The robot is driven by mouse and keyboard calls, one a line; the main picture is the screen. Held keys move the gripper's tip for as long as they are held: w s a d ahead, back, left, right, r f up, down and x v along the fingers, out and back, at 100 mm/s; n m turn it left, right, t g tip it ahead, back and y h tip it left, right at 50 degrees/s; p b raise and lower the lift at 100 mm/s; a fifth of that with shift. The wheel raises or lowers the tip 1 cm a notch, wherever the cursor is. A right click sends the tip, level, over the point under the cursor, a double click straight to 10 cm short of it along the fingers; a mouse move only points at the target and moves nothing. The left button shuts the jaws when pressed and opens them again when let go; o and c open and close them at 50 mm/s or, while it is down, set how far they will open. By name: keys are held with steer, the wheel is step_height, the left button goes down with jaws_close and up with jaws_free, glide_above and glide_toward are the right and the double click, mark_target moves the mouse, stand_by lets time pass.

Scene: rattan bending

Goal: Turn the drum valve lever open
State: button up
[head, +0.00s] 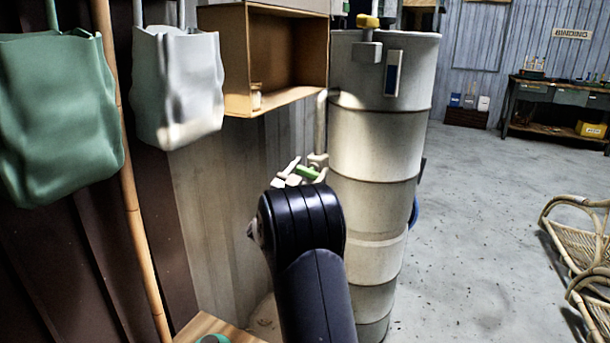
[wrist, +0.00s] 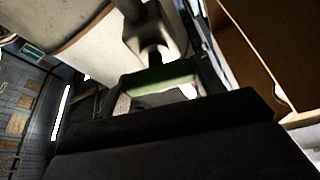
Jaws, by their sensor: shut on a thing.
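The drum (head: 380,150) is a tall pale grey ringed cylinder in the middle of the head view; its curved side (wrist: 90,30) fills the upper left of the wrist view. The valve (head: 318,160) sits on the drum's left side, below a vertical pipe. Its green lever (head: 307,173) also shows in the wrist view (wrist: 158,76), in front of the grey valve body (wrist: 150,35). My gripper (head: 294,176) is shut on the green lever, with a finger on each side of it. My dark arm partly hides the drum's lower left side.
An open wooden box shelf (head: 285,60) hangs above and left of the valve. A green bag (head: 60,115) and a white bag (head: 178,85) hang at left. Rattan furniture (head: 580,245) stands at right, and a workbench (head: 560,105) stands farther back. The floor between is clear.

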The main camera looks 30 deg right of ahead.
steer(key=m+g, duration=0.1)
steer(key=m, duration=0.1)
steer(key=m+g+b, duration=0.1)
steer(key=m, duration=0.2)
steer(key=shift+f+g+b, duration=0.1)
steer(key=shift+g+b, duration=0.2)
steer(key=shift+g, duration=0.1)
steer(key=m+g, duration=0.2)
steer(key=m, duration=0.3)
steer(key=shift+s+d, duration=0.1)
steer(key=m+g, duration=0.1)
steer(key=m, duration=0.1)
steer(key=m+g+y, duration=0.1)
steer(key=m, duration=0.2)
steer(key=shift+m+y+p, duration=0.45)
steer(key=shift+m+y, duration=0.15)
steer(key=shift+m, duration=1.3)
steer(key=o, duration=0.7)
steer(key=shift+c, duration=0.2)
steer(key=o, duration=0.3)
steer(key=shift+f, duration=0.1)
steer(key=a+p, duration=0.1)
steer(key=a, duration=0.2)
steer(key=s+a, duration=0.1)
steer(key=a, duration=0.3)
steer(key=a+p, duration=0.1)
steer(key=a, duration=0.3)
steer(key=shift+s+p, duration=0.2)
steer(key=shift+p, duration=0.1)
